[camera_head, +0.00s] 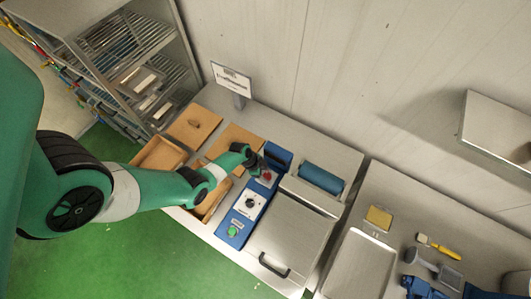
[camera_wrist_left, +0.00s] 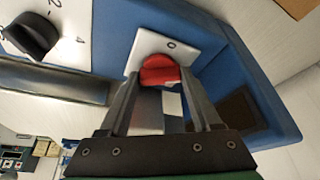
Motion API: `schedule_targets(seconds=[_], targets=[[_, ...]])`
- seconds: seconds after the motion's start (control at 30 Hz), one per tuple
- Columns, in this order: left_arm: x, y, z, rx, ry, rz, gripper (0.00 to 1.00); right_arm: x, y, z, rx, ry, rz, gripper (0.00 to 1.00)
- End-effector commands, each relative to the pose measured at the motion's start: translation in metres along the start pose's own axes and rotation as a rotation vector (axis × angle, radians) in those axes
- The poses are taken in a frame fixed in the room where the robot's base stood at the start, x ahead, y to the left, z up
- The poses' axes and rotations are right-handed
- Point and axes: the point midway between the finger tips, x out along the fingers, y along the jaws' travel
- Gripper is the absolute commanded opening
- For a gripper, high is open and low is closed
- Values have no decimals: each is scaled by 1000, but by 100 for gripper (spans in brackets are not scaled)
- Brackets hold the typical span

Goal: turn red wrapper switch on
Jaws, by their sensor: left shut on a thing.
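The red wrapper switch (camera_head: 267,176) sits on a white plate at the upper end of the blue control panel (camera_head: 237,218). In the left wrist view the red switch (camera_wrist_left: 158,70) shows between my fingertips, on a white plate with a "0" mark above it. My left gripper (camera_head: 261,169) reaches down to the panel from the left and is shut on the red switch; its fingers (camera_wrist_left: 165,93) also show in the wrist view. The gripper partly hides the switch in the head view. My right gripper is out of view.
A black dial (camera_head: 250,203) and a green button (camera_head: 232,231) are on the same panel. Wooden trays (camera_head: 160,154) lie left of it. A machine with a blue roller (camera_head: 321,179) and a handled lid (camera_head: 290,235) stands right. A sign (camera_head: 231,80) stands behind.

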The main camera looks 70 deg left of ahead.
Motion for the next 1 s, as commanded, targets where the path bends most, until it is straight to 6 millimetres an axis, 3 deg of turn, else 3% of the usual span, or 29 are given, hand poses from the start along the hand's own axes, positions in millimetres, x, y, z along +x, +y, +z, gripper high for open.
schedule_targets(seconds=[0.5, 1.0], targets=[[2, -4, 1, 374, -3, 154, 9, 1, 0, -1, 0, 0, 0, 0], [0, -4, 0, 480, -4, 195, 9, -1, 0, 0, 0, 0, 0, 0]])
